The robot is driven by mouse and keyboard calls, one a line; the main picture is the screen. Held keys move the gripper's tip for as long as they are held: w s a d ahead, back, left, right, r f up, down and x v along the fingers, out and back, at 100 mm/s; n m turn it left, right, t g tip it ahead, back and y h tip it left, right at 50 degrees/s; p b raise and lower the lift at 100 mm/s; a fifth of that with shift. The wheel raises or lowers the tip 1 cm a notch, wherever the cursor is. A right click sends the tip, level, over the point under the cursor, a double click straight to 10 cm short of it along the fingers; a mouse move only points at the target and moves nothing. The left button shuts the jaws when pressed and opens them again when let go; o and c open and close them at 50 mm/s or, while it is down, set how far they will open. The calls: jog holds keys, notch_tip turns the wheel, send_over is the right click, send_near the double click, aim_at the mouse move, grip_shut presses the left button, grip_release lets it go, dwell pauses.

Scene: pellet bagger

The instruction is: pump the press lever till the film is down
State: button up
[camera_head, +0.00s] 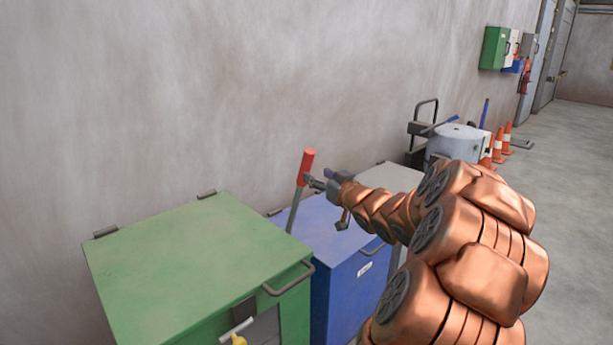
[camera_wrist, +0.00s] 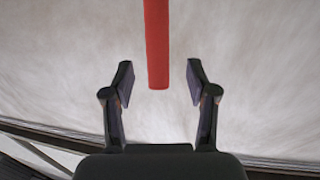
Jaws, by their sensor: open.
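The press lever (camera_head: 299,185) has a red grip on a grey rod and leans slightly right, behind the green box and in front of the blue one. My gripper (camera_head: 309,181) is beside the lever, just below the red grip, at the end of my copper arm. In the wrist view the red grip (camera_wrist: 157,45) comes in from the top, and its end lies between the two open fingers of my gripper (camera_wrist: 160,82). I cannot tell whether a finger touches it. The film is not in view.
A green box (camera_head: 195,265) with a hinged lid stands at the front left, a blue box (camera_head: 345,262) beside it. The wall (camera_head: 180,100) is close behind. The floor (camera_head: 575,200) at right is clear.

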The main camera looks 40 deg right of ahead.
aim_at(309, 168)
jog(key=shift+d+x, duration=0.2)
jog(key=shift+x, duration=3.5)
jog(key=shift+r, duration=0.15)
grip_shut()
